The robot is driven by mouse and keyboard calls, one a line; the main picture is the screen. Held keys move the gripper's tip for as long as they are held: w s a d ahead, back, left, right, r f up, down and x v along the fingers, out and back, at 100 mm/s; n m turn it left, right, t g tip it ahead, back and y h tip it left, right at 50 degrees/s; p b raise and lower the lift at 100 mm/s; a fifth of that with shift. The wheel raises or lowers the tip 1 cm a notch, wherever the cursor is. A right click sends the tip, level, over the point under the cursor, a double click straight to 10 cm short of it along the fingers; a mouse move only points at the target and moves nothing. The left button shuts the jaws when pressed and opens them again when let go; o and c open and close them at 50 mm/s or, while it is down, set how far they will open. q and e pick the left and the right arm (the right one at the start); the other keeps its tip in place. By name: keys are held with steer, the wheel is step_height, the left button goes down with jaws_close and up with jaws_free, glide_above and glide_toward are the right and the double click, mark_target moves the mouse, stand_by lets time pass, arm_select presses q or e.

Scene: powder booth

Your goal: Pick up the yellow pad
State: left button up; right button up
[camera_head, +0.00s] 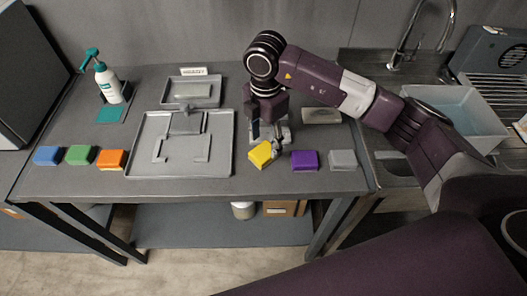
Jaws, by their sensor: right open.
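The yellow pad (260,153) lies on the grey table just right of the large tray. It is turned at an angle, unlike the other pads. My right gripper (274,143) points down at the pad from behind, its fingers open and close to the pad's back right side. I cannot tell whether a finger touches the pad. The right arm comes in from the right, over the sink side. My left gripper is out of view.
A purple pad (305,160) and a grey pad (343,160) lie to the right. Blue (48,155), green (80,155) and orange (112,159) pads lie at left. The large tray (222,163) is left of the yellow pad.

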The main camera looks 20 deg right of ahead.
steer(key=f+p, duration=0.1)
steer(key=f, duration=0.2)
steer(key=shift+s+a+f+p, duration=0.1)
steer(key=shift+a+f+p, duration=0.1)
steer(key=shift+f+p, duration=0.2)
steer(key=shift+f, duration=0.5)
steer(key=c, duration=1)
step_height(320, 180, up, 11)
steer(key=b, duration=0.3)
step_height(320, 180, up, 7)
glide_above(264, 151)
steer(key=shift+r+b, duration=0.4)
steer(key=shift+r, duration=0.6)
